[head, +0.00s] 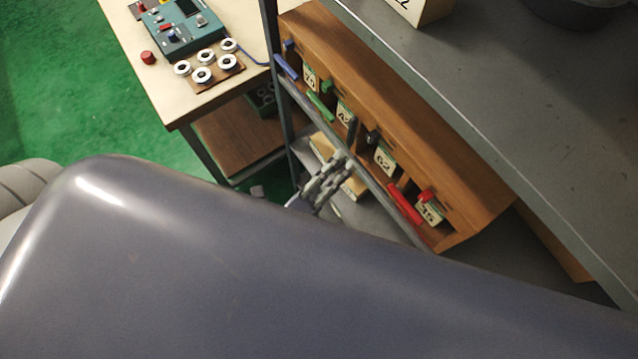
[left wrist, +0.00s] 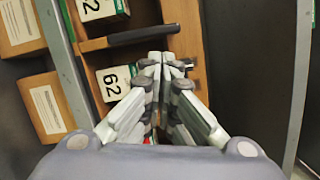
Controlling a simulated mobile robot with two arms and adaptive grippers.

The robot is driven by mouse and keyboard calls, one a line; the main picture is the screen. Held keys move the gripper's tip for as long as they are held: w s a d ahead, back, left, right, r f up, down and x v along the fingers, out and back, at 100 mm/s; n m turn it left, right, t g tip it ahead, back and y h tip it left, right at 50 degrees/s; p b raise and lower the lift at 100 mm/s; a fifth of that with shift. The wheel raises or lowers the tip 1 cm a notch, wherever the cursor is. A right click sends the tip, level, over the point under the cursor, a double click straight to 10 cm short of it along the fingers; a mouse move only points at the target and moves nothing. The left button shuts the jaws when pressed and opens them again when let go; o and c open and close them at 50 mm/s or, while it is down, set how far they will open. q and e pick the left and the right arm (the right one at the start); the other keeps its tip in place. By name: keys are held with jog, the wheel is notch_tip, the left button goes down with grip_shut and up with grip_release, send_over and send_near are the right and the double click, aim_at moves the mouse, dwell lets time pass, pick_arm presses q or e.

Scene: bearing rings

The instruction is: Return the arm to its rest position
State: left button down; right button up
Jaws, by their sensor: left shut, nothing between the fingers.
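My left gripper (head: 328,184) shows in the head view beyond a large grey part of my own body that fills the lower half. It is shut and empty, in front of the wooden rack (head: 440,165) on the shelf. In the left wrist view the left gripper (left wrist: 158,68) has its fingertips together, over the wooden rack's front near a card marked 62 (left wrist: 118,82). I cannot tell whether the fingers touch the rack. My right gripper is not in view.
The rack has blue, green, black and red bars (head: 404,203) and numbered cards. A metal shelf post (head: 279,90) stands left of it. A table (head: 140,65) holds a teal device (head: 185,25) and several white rings (head: 203,75). Cardboard boxes (left wrist: 45,103) are left in the wrist view.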

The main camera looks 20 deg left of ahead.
pick_arm(q)
jog(key=v, duration=0.7)
jog(key=s+a+f+n+g+y+b, duration=0.25)
jog(key=f+n, duration=0.35)
jog(key=f, duration=1.1)
jog(key=s+a+f+n+g+y+b, duration=0.1)
jog(key=f+n+g, duration=0.4)
jog(key=f, duration=1.3)
jog(key=s+a+f+n+g+y+b, duration=0.1)
jog(key=s+a+f+n+g, duration=0.3)
jog(key=s+f, duration=0.4)
jog(key=s+a+f+n+g+y+b, duration=0.1)
jog(key=s+a+f+n+g, duration=0.3)
jog(key=f, duration=1)
jog(key=s+a+n+y, duration=0.1)
jog(key=s+a+n, duration=0.2)
jog(key=s, duration=0.1)
jog(key=shift+s+n+g+b, duration=0.3)
jog(key=shift+s+n+g, duration=0.05)
jog(key=shift+n, duration=0.05)
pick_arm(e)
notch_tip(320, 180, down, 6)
pick_arm(q)
jog(key=shift+f+y, duration=0.15)
jog(key=shift+y, duration=0.1)
